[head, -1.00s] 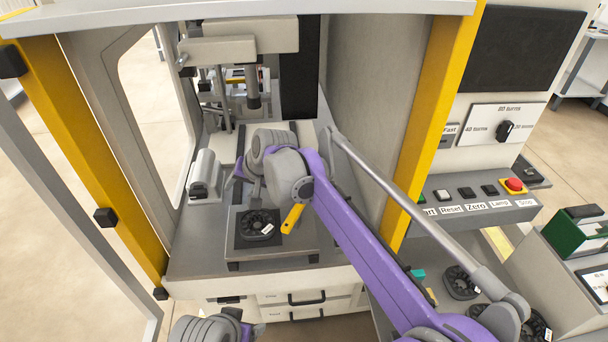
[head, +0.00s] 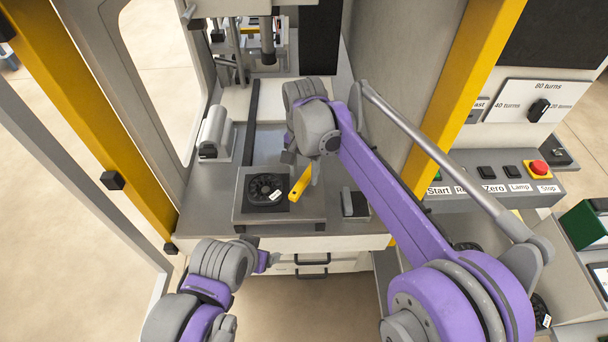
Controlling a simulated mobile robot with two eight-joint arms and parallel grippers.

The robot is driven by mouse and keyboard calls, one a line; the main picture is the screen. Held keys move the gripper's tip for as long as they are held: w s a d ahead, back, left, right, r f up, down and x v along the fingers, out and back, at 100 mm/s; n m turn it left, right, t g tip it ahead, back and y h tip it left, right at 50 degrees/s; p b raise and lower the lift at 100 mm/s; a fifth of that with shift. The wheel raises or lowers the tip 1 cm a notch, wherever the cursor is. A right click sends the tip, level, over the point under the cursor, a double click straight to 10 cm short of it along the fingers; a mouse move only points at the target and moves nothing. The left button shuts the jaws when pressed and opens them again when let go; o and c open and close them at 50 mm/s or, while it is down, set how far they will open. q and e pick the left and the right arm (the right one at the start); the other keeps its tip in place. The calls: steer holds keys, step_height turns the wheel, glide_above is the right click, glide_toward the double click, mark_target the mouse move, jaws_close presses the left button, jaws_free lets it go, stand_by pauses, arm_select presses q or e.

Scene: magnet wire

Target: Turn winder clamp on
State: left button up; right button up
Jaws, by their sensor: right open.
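The winder's work plate (head: 240,215) sits at the front of the machine bed, with a round black slotted part (head: 266,188) on it. The yellow clamp lever (head: 299,184) stands tilted at the right of that part. My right gripper (head: 290,157) is open, just behind and above the lever; its wrist hides much of it, and I cannot tell whether it touches the lever. My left gripper (head: 264,261) is low in front of the machine, away from the clamp; its jaws are not clear.
A grey cylinder unit (head: 215,132) stands left on the bed, beside a dark bar (head: 251,120). Yellow frame posts (head: 95,130) flank the opening. A control panel with a red stop button (head: 540,167) and turns knob (head: 539,110) is at the right.

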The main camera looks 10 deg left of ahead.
steer(key=shift+f, duration=0.75)
jaws_close()
